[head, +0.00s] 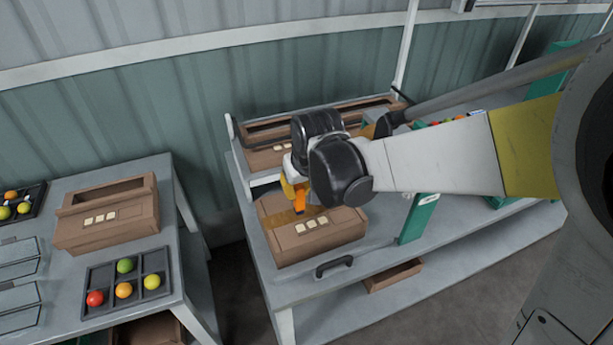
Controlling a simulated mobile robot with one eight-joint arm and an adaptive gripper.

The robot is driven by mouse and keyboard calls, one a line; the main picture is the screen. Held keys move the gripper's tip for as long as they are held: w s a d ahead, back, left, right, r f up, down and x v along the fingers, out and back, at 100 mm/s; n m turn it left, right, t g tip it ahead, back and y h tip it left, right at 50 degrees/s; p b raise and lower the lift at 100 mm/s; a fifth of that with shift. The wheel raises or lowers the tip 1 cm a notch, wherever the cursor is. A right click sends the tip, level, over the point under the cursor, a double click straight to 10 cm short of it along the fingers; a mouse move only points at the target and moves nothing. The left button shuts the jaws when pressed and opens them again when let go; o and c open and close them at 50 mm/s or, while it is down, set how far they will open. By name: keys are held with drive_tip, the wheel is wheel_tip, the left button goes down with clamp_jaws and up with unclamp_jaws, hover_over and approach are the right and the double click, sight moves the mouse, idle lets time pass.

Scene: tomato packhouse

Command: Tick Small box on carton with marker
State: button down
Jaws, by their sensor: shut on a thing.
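A brown carton (285,253) with tape across its top stands on the grey bench under my arm. Its near face carries a row of three pale tick boxes (311,224). Their labels are too small to read, and I cannot make out a mark. My gripper (299,207), with orange and yellow parts showing, points down over the carton's top, behind the boxes. It is shut on a slim thing, taken as the marker, which I cannot clearly tell apart from the fingers. I cannot tell whether its tip touches the carton.
Behind my gripper, another carton (262,160) sits in a raised rack. A dark handle (334,265) lies at the bench's front edge, and a green post (417,218) stands right.

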sight(302, 204)
drive_tip(key=shift+s+f+b, duration=0.15)
drive_tip(key=shift+f+b, duration=0.25)
drive_tip(key=shift+f, duration=0.1)
drive_tip(key=shift+f+b, duration=1.75)
drive_tip(key=shift+f, duration=0.6)
drive_tip(key=shift+f+b, duration=0.5)
drive_tip(key=shift+f, duration=0.05)
drive_tip(key=shift+w+d, duration=0.25)
drive_tip(key=shift+w, duration=0.2)
drive_tip(key=shift+s+a, duration=0.35)
drive_tip(key=shift+s, duration=0.25)
drive_tip(key=shift+w+d, duration=0.2)
drive_tip(key=shift+w, duration=0.15)
drive_tip(key=shift+r+p, duration=2.3)
drive_tip(key=shift+r, duration=0.75)
